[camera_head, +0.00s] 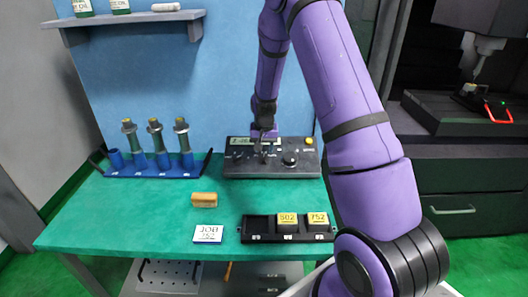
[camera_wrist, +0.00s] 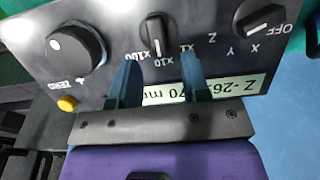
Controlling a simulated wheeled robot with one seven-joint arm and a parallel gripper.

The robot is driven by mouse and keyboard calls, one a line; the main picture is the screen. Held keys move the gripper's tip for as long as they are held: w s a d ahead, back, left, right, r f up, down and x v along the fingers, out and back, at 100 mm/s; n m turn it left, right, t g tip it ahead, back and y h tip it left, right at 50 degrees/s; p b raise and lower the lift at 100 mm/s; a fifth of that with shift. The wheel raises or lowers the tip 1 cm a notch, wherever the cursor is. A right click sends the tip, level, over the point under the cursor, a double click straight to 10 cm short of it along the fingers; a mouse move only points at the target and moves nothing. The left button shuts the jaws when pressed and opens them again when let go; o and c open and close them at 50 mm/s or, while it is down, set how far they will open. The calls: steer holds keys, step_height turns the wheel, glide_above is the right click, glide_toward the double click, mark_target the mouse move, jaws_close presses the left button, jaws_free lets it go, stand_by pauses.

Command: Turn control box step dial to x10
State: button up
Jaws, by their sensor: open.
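The dark control box (camera_head: 235,165) stands at the back of the green bench, under my arm. In the wrist view its panel (camera_wrist: 205,25) appears upside down. The step dial (camera_wrist: 154,28) is the black middle knob, with labels x1, x10 and x100 around it. Its white mark appears to face the x10 label; the exact setting is hard to tell. My gripper (camera_wrist: 159,58) is open, its two blue fingers apart over the labels, with the dial just beyond the tips. I see no clear contact. In the head view the dial is largely hidden by my gripper (camera_head: 264,150).
A blue rack (camera_head: 150,171) with holders stands left; a black tray (camera_head: 258,236) with two yellow-topped blocks is in front.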

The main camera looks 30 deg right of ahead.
step_height(320, 180, up, 8)
steer(key=s, duration=0.1)
steer(key=shift+a+r, duration=0.2)
steer(key=shift+a, duration=0.1)
stand_by(0.4)
step_height(320, 180, up, 11)
steer(key=n+t, duration=0.1)
glide_above(264, 157)
steer(key=s+a, duration=0.5)
steer(key=s+a+r+n+t, duration=0.15)
steer(key=s+a+r, duration=0.25)
steer(key=s+r, duration=0.4)
steer(key=s+a+r+n, duration=0.2)
steer(key=s+a+r, duration=0.1)
steer(key=s, duration=0.7)
steer(key=s+a+r+n+t, duration=0.1)
steer(key=s+a+r+n, duration=0.1)
steer(key=s, duration=0.9)
steer(key=shift+s+a+r+y, duration=0.3)
steer(key=shift+a+r+y, duration=0.1)
steer(key=shift+a+r, duration=0.15)
